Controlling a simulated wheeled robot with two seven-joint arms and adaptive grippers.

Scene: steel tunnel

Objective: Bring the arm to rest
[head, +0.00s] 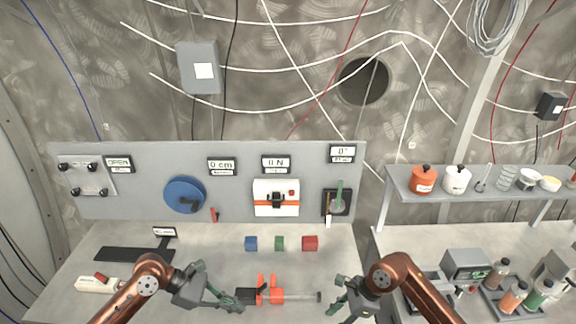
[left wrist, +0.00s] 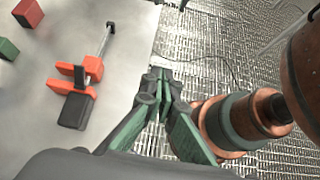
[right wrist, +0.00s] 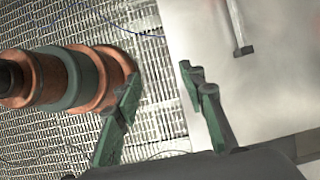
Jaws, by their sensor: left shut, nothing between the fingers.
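My left gripper (head: 234,302) is in the lower middle of the head view, left of the orange clamp. In the left wrist view its green fingers (left wrist: 158,78) are together and empty, near the table edge over the grated floor. My right gripper (head: 337,300) is right of the clamp's bar end. In the right wrist view its fingers (right wrist: 160,80) are spread apart with nothing between them. The orange and black clamp (head: 276,296) lies on the table between the two grippers, touched by neither as far as I can see.
Blue (head: 251,243), green (head: 279,243) and red (head: 310,243) blocks stand behind the clamp. A grey panel (head: 130,200) with a blue wheel (head: 185,195) rises behind them. Bottles (head: 514,297) and a grey device (head: 465,264) stand at right, below a shelf (head: 470,193).

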